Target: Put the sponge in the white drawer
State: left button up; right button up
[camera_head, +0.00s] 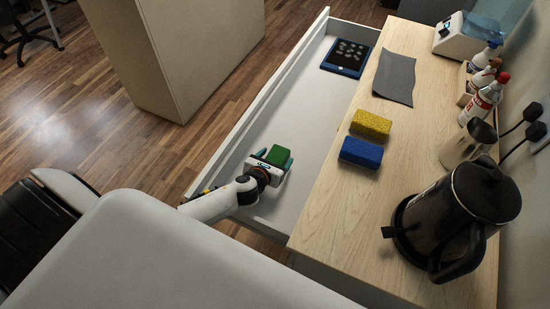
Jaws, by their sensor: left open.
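The white drawer (305,122) is pulled open along the left side of the wooden counter. A green sponge (278,155) is at the near part of the drawer. My left gripper (273,158) reaches over the drawer's outer wall, its jaws open around the green sponge. I cannot tell whether the fingers touch it. A yellow sponge (371,124) and a blue sponge (361,152) lie close together on the counter near its drawer-side edge. My right gripper is not in view.
A dark tablet-like item (350,57) lies at the drawer's far end. A grey cloth (395,77), a dark kettle (462,210) and several bottles (485,98) are on the counter. A beige cabinet (185,50) stands across the floor. The drawer's middle is clear.

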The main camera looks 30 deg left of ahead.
pick_arm(q)
jog(key=shift+r, duration=0.15)
jog(key=v, duration=1.2)
jog(key=shift+p, duration=0.35)
